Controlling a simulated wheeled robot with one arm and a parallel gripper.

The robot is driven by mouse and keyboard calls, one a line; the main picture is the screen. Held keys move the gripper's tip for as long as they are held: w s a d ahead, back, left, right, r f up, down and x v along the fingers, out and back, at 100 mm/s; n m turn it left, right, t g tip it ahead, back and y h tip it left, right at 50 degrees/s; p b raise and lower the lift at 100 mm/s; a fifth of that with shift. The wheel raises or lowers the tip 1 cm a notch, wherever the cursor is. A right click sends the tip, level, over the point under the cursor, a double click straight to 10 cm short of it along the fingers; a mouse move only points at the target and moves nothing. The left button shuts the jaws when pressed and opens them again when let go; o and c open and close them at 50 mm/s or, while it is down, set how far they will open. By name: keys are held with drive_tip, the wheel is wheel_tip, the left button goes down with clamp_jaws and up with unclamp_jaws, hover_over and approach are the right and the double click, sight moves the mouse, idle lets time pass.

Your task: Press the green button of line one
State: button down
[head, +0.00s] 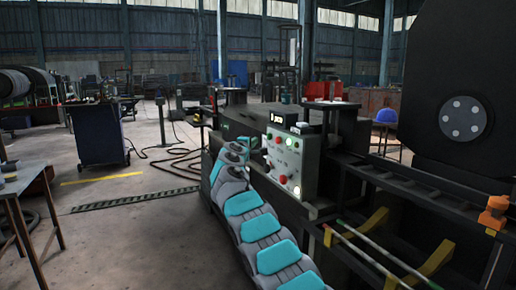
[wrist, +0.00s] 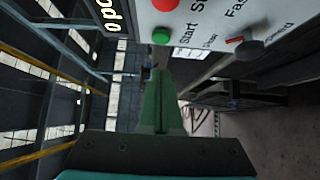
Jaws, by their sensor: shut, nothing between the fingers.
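A pale control panel (head: 292,160) with several coloured buttons stands on the dark machine in the head view. In the wrist view the panel (wrist: 212,18) fills the top right. It has a green button (wrist: 161,35) beside the word "Start" and a red button (wrist: 165,4) above it. My gripper (wrist: 160,68) is shut and empty, its green fingers pointing up the wrist picture. Their tips are just below the green button in that picture; I cannot tell whether they touch it. In the head view my arm ends left of the panel, and the fingers are hard to make out.
A black knob (wrist: 250,48) sits on the panel near the word "Fast". A black display (head: 286,120) with yellowish characters tops the panel. The large dark drum (head: 430,75) is at right, with yellow brackets (head: 437,258) below. Open floor lies left.

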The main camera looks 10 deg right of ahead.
drive_tip(key=b+v, duration=0.2)
drive_tip(key=v, duration=0.4)
drive_tip(key=shift+s+a, duration=0.2)
drive_tip(key=shift+s, duration=0.15)
drive_tip(key=shift+r, duration=0.1)
idle(0.4)
